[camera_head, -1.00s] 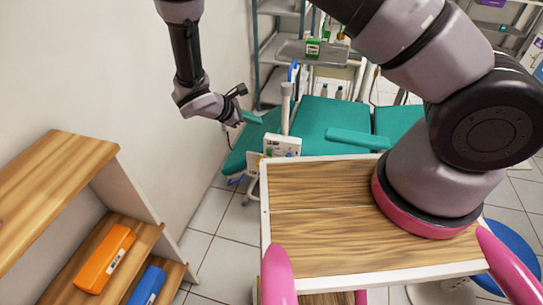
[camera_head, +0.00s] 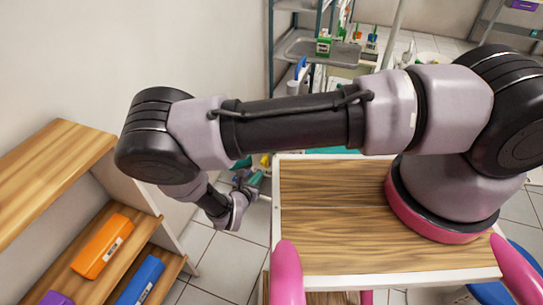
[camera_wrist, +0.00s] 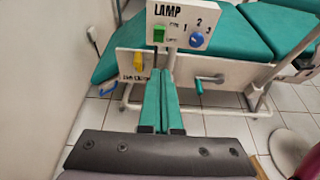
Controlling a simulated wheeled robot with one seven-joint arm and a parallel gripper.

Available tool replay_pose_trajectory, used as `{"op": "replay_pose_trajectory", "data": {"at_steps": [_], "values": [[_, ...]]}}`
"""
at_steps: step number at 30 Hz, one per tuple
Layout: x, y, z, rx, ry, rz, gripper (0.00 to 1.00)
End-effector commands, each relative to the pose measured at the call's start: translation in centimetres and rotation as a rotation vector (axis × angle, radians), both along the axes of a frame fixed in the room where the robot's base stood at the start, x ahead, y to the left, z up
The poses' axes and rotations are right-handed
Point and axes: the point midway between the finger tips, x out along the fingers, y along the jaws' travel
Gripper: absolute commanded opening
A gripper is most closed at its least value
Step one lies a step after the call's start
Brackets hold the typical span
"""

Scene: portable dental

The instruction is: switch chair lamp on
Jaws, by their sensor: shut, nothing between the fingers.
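The lamp panel (camera_wrist: 181,17) is a white box marked LAMP, at the top of the wrist view. It has a green switch (camera_wrist: 159,34) on its left and a blue knob (camera_wrist: 197,41) with positions 1, 2 and 3 on its right. My gripper (camera_wrist: 161,74) has teal fingers that lie together with nothing between them. In the wrist picture their tips appear below the green switch, apart from it. In the head view my gripper (camera_head: 254,182) is low beside the wooden-topped cart, and my arm hides most of the panel and chair.
The teal dental chair (camera_wrist: 262,28) stands behind the panel. A lower white board carries a yellow part (camera_wrist: 138,62) and a teal-handled crank (camera_wrist: 209,79). The wooden cart top (camera_head: 320,225) is bare beside my arm. A wooden shelf (camera_head: 50,165) with boxes stands left.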

Motion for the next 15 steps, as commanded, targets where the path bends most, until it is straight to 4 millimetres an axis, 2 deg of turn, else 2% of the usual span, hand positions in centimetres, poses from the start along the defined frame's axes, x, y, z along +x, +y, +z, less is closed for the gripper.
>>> {"op": "replay_pose_trajectory", "data": {"at_steps": [8,11,15], "values": [[0.4,-0.2,-0.1,0.001,0.000,-0.004,0.00],[1.3,-0.6,-0.5,-0.001,0.000,-0.003,0.00],[3.6,-1.4,-1.4,-0.001,-0.001,-0.005,0.00]]}}
